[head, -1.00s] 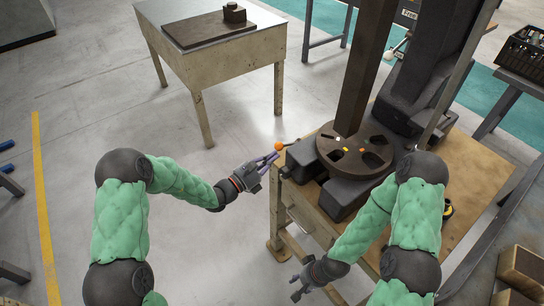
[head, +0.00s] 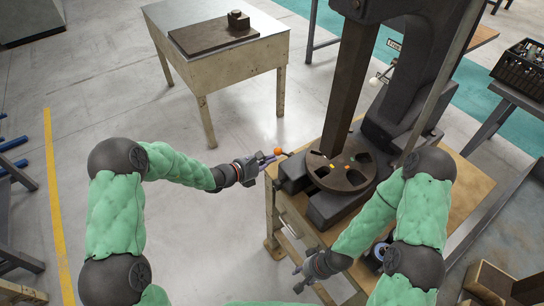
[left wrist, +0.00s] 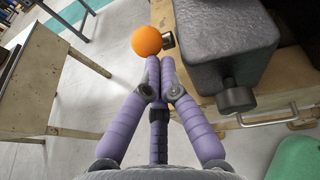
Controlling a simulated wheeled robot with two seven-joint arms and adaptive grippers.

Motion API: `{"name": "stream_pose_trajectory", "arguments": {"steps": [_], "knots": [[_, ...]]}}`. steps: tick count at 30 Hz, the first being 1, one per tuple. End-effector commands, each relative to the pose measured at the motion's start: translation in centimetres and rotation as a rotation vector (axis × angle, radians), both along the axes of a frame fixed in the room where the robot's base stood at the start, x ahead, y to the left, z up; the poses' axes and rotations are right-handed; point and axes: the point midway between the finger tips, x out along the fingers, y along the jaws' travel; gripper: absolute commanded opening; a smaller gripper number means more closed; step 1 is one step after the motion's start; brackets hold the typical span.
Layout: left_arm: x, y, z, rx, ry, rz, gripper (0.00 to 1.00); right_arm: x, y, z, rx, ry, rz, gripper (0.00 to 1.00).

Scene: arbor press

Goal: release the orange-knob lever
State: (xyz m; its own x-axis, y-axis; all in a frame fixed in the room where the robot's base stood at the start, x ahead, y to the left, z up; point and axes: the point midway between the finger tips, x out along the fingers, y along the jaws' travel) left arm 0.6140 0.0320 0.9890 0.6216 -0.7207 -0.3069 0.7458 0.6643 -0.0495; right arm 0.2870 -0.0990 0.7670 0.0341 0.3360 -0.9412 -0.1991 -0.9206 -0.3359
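The orange knob (head: 278,151) sits at the end of a short lever at the press's left front corner. It is large in the left wrist view (left wrist: 147,41), with a dark lever end (left wrist: 168,40) at its right. My left gripper (head: 272,160) is just left of and below the knob. In the left wrist view its purple fingers (left wrist: 160,62) converge with tips nearly together, just short of the knob. I see nothing between them; whether they touch the knob is unclear. My right gripper (head: 298,279) hangs low in front of the bench, fingers apart and empty.
The dark arbor press (head: 395,110) with a round slotted plate (head: 342,172) stands on a wooden bench (head: 462,190). A steel-topped table (head: 235,62) stands behind left. A black crate (head: 520,65) is at the far right. The floor left of my left gripper is clear.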

Motion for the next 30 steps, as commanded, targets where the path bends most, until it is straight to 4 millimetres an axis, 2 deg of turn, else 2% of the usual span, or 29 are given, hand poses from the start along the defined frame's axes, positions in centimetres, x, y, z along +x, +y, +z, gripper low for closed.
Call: {"name": "stream_pose_trajectory", "arguments": {"steps": [1, 3, 18, 30], "knots": [[0.1, -0.1, 1.1, 0.026, 0.015, -0.002, 0.00, 0.0, 0.0, 1.4, 0.000, 0.000, 0.000, 0.40], [0.3, -0.2, 1.6, 0.062, 0.042, -0.004, 0.00, 0.0, 0.0, 2.5, 0.000, 0.000, 0.000, 0.40], [1.9, -2.1, 4.3, 0.309, 0.222, -0.003, 0.00, 0.0, 0.0, 10.3, 0.000, 0.000, 0.000, 0.40], [2.7, -3.3, 4.8, 0.416, 0.302, -0.002, 0.00, 0.0, 0.0, 13.5, 0.000, 0.000, 0.000, 0.40]]}}
